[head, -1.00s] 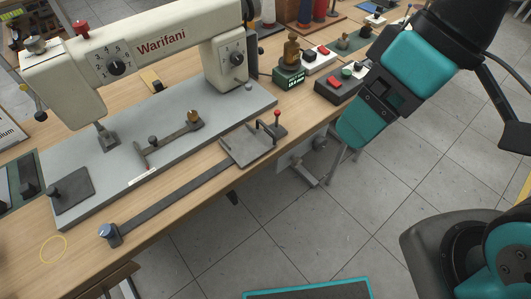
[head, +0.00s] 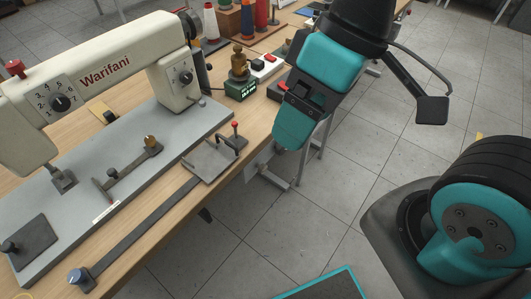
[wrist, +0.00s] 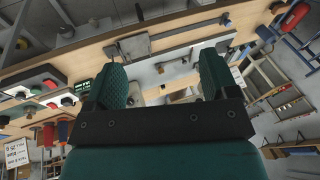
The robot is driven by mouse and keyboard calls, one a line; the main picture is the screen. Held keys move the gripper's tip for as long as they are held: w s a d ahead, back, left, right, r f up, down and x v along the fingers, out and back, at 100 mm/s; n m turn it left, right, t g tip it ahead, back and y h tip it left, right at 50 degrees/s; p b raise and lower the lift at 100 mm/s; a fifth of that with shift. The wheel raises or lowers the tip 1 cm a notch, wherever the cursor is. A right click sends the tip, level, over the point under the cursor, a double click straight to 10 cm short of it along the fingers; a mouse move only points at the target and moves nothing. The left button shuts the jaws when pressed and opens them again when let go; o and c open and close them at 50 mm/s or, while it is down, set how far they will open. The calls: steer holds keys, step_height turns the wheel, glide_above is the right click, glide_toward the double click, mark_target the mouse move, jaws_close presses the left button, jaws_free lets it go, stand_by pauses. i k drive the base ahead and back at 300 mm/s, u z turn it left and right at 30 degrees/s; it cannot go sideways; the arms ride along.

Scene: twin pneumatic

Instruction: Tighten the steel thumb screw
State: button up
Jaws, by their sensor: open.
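A small grey knob (head: 112,171), which seems to be the steel thumb screw, stands on the bar guide (head: 128,169) on the sewing machine's grey bed. A brass screw (head: 151,142) stands at the bar's other end. In the wrist view, small and blurred, the brass screw (wrist: 160,68) shows between the fingers and the grey knob (wrist: 194,57) near the right finger. My gripper (head: 290,142) hangs beyond the table's front edge, right of the guide and apart from it. In the wrist view my gripper (wrist: 160,75) is open, with nothing between its teal fingers.
The cream sewing machine (head: 110,80) arches over the bed. A plate with a red-tipped lever (head: 235,126) and a long dark strip ending in a blue knob (head: 79,278) lie along the front edge. The floor (head: 350,215) in front is clear.

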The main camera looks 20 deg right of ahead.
mark_target(263, 168)
steer(key=u, duration=1.3)
steer(key=k, duration=0.8)
steer(key=z, duration=1.4)
